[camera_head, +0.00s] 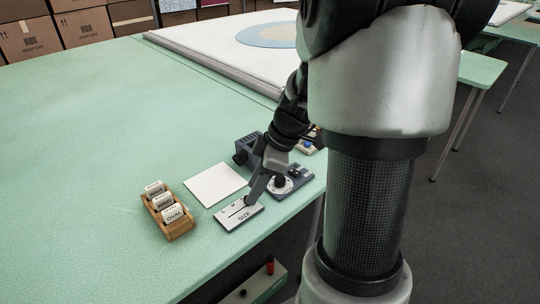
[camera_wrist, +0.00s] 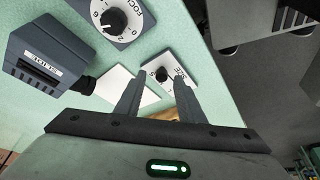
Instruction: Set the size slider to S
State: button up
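The size slider is a white panel (camera_head: 236,217) with a dark slot and "SIZE" printed on it, near the table's front edge. It also shows in the wrist view (camera_wrist: 177,61), beyond my fingertips. Its black knob (camera_wrist: 162,74) appears there between the lines of my two fingers. My gripper (camera_head: 251,199) is over the right end of the panel in the head view and hides part of it. In the wrist view my gripper (camera_wrist: 158,82) has its fingers apart with nothing clearly held. Whether they touch the knob, and which letter it stands at, I cannot tell.
A dial panel (camera_head: 299,183) and a blue-grey box device (camera_head: 243,150) stand behind the slider. A white square sheet (camera_head: 215,185) lies to its left, then a wooden holder (camera_head: 180,228) with labelled rolls. The green table (camera_head: 80,170) is clear further left.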

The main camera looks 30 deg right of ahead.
jog(key=p+v, duration=0.3)
jog(key=v, duration=1.2)
jog(key=shift+d, duration=0.15)
jog(key=shift+s+r, duration=0.1)
